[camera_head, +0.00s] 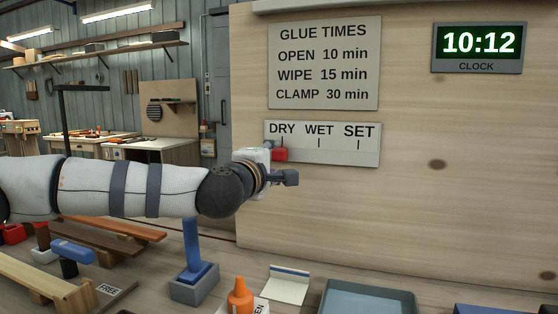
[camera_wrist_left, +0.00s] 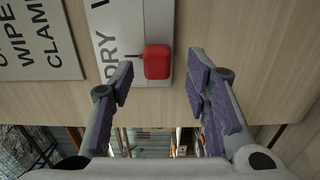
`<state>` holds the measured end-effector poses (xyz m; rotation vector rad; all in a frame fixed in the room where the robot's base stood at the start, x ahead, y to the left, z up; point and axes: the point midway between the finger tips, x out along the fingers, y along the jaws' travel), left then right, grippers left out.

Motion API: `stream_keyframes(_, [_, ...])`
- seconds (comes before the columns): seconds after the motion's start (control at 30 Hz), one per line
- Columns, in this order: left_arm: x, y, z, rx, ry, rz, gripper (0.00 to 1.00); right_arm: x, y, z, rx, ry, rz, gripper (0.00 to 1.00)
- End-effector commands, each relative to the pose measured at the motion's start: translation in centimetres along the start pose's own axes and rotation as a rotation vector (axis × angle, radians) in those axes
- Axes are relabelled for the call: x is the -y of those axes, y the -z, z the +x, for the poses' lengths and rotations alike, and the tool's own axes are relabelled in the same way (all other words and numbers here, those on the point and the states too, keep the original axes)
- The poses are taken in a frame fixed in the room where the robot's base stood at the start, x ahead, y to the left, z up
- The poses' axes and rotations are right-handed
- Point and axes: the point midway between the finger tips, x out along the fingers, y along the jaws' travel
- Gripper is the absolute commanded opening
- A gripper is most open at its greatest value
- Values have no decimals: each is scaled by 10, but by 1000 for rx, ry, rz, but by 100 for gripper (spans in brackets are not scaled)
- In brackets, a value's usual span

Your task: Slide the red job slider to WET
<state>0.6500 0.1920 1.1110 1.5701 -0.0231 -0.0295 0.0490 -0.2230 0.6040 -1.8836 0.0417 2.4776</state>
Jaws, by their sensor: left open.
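The red job slider (camera_head: 280,154) sits on the white DRY/WET/SET plate (camera_head: 340,152), below the DRY mark at its left end. The WET mark is in the middle of the plate, to the slider's right. My left gripper (camera_head: 284,174) is at the slider, partly in front of the plate's lower left. In the left wrist view the gripper (camera_wrist_left: 160,72) is open, with the red slider (camera_wrist_left: 158,62) between and slightly beyond its fingertips. The fingers appear apart from the slider on both sides. My right gripper is in neither view.
The wooden panel (camera_head: 430,200) also carries a GLUE TIMES sign (camera_head: 324,62) and a clock (camera_head: 478,47) reading 10:12. The panel right of the plate is clear.

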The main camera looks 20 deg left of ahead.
Motion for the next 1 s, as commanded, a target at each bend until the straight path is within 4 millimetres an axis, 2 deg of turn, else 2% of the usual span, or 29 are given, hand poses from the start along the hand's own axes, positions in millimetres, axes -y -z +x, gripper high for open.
stream_keyframes(0.1, [1,0,18,-1,1,1,43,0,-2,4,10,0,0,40])
stream_keyframes(0.2, [0,0,26,0,-1,0,43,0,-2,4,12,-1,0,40])
stream_keyframes(0.47, [-2,0,27,1,-3,0,43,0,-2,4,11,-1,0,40])
stream_keyframes(0.6, [-2,0,27,0,-3,0,12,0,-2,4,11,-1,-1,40])
stream_keyframes(0.67, [-2,0,27,0,-3,0,0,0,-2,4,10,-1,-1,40])
stream_keyframes(0.87, [-2,0,28,0,-3,1,0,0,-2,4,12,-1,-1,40])
stream_keyframes(1.0, [2,0,39,-1,2,1,0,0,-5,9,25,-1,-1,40])
